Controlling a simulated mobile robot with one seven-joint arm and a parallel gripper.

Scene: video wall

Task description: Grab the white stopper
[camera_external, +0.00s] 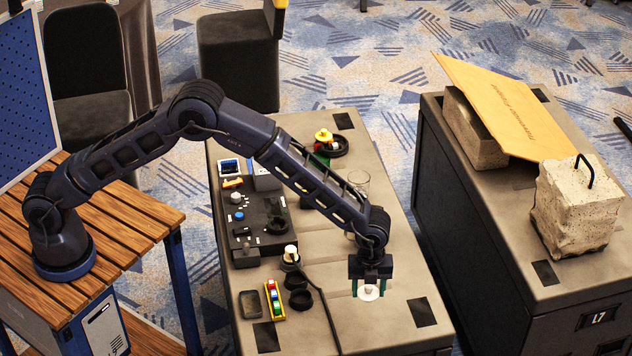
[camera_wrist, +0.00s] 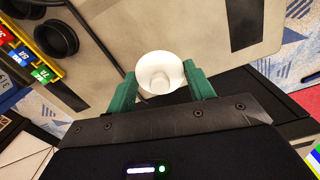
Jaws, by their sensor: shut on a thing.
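The white stopper (camera_wrist: 160,74) is a round white piece with a smaller raised knob, seen between my green fingertips in the wrist view. It also shows as a small white disc below my gripper in the external view (camera_external: 369,293). My gripper (camera_wrist: 163,84) is shut on the stopper, with one finger on each side of it. In the external view my gripper (camera_external: 370,286) is over the right front part of the grey cabinet top (camera_external: 340,325). I cannot tell whether the stopper touches the top.
Left of my gripper are a yellow rack of coloured blocks (camera_external: 274,299), black rings (camera_external: 300,300), a dark tray (camera_external: 250,304) and a black control box (camera_external: 258,222). A clear glass (camera_external: 358,184) stands behind my arm. A second cabinet (camera_external: 505,225) holds a concrete block (camera_external: 572,214).

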